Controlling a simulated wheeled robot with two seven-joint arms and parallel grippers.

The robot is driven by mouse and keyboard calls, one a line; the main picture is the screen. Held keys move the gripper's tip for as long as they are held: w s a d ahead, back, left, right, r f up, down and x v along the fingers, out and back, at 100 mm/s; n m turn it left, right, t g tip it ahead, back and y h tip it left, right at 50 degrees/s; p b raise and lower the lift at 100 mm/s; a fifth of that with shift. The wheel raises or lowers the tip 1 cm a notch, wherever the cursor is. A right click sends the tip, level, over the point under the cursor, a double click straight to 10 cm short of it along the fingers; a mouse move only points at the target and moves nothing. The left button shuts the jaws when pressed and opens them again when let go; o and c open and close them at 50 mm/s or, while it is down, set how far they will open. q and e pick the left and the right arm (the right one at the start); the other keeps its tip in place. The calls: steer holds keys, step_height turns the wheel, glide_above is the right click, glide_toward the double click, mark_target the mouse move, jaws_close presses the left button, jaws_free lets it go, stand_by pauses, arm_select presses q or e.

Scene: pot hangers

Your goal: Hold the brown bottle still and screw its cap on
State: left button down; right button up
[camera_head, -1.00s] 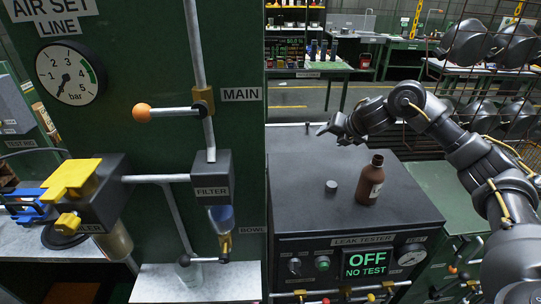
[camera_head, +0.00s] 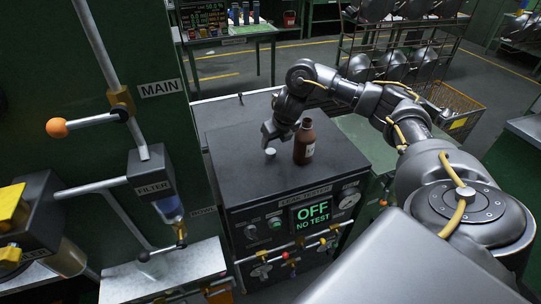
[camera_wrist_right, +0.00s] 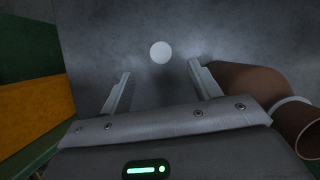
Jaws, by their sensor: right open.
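The brown bottle (camera_head: 305,141) stands upright and uncapped on the dark top of the leak tester. Its pale label shows in the head view. In the right wrist view the bottle (camera_wrist_right: 245,82) is at the right, its open neck toward the lower right. The small round cap (camera_head: 270,151) lies on the tester top, left of the bottle. In the right wrist view it is a pale disc (camera_wrist_right: 161,52). My right gripper (camera_head: 267,138) is just above the cap. Its two fingers (camera_wrist_right: 162,85) are apart, with nothing between them. My left gripper is not in view.
The leak tester (camera_head: 235,160) has a front panel reading OFF, NO TEST, with knobs, gauge and valves below. At the left stand a green panel with pipes, an orange-knobbed lever (camera_head: 57,128) and a filter (camera_head: 153,175). The tester top around the bottle and cap is otherwise mostly clear.

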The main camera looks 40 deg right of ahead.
mark_target(270, 151)
steer(key=shift+x, duration=1.25)
steer(key=shift+r, duration=0.1)
steer(key=shift+b+x, duration=0.9)
steer(key=shift+x, duration=1.75)
steer(key=shift+w+d+r, duration=0.1)
steer(key=c, duration=1)
